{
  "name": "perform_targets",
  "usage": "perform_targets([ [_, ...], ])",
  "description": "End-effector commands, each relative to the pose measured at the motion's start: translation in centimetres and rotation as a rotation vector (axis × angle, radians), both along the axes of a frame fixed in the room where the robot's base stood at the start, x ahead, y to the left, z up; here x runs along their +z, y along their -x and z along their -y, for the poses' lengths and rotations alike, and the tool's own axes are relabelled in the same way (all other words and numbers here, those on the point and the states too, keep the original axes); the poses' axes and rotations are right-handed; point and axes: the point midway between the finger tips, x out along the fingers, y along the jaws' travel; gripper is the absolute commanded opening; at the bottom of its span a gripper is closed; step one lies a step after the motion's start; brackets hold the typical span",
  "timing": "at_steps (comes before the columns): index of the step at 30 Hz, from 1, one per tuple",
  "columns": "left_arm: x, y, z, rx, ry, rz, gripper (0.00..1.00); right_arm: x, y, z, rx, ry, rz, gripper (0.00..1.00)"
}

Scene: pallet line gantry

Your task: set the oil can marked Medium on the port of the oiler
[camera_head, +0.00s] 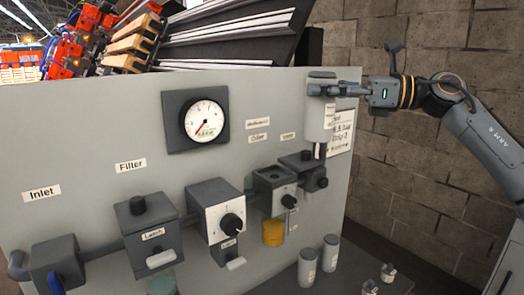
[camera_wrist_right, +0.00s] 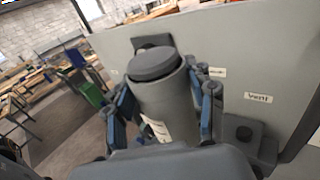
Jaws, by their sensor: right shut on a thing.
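My right gripper (camera_head: 320,89) is shut around a light grey oil can (camera_head: 320,118) with a dark lid, held roughly upright, its thin spout down. In the right wrist view the can (camera_wrist_right: 165,100) stands between the blue-padded fingers (camera_wrist_right: 162,108); its label is too oblique to read. The oiler (camera_head: 273,182) is a grey block on the panel with a dark top and a yellow bowl (camera_head: 273,232) below. The can is up and to the right of the oiler in the head view, apart from it. My left gripper is out of view.
Two similar cans (camera_head: 307,268) (camera_head: 330,253) stand on a dark surface below. The dark vent block (camera_head: 316,180) sits right of the oiler. The regulator (camera_head: 214,213), filter (camera_head: 147,225) and gauge (camera_head: 204,120) are to its left. A brick wall (camera_head: 410,190) is behind my right arm.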

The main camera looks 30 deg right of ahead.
Motion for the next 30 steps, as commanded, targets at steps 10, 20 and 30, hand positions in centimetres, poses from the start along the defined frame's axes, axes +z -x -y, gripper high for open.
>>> perform_targets([
  [10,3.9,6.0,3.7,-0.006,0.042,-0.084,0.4,-4.2,-7.8,-2.7,0.004,-0.004,-0.005,0.1],
  [20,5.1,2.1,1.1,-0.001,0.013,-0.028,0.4,-8.0,-10.7,-3.6,0.002,-0.001,0.001,0.09],
  [30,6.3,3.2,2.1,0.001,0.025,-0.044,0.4,-11.9,-11.4,-3.8,0.001,-0.001,-0.001,0.1],
])
